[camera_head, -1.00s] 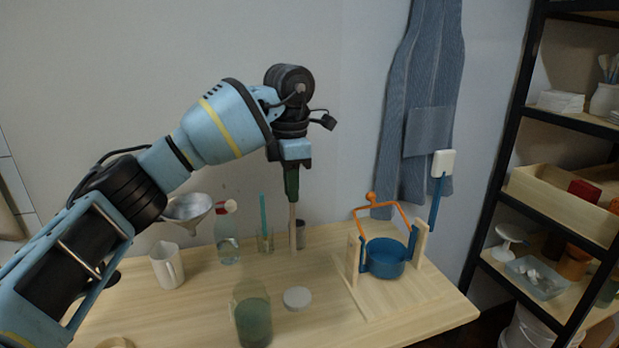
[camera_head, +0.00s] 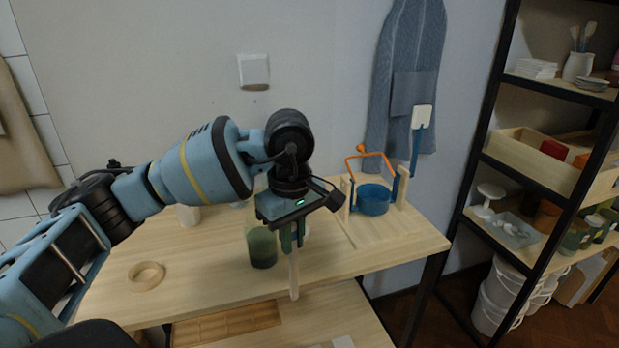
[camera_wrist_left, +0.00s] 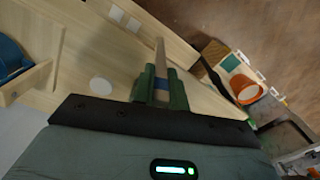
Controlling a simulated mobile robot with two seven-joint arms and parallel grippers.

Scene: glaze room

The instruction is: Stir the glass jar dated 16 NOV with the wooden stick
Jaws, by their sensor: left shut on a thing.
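My left gripper (camera_head: 292,240) is shut on the wooden stick (camera_head: 294,276), which hangs down below the fingers. The stick also shows in the left wrist view (camera_wrist_left: 160,58), between the green fingers (camera_wrist_left: 160,88). A glass jar with dark green contents (camera_head: 262,248) stands on the table just left of the gripper in the head view. The stick's lower end appears beside the jar, near the table's front edge, not inside it. No date can be read on the jar. A pale round disc (camera_wrist_left: 101,85) lies on the table in the left wrist view. My right gripper is not in view.
A wooden ring (camera_head: 146,276) lies front left. A white mug (camera_head: 188,216) is partly hidden behind my arm. A shelf rack stands at right.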

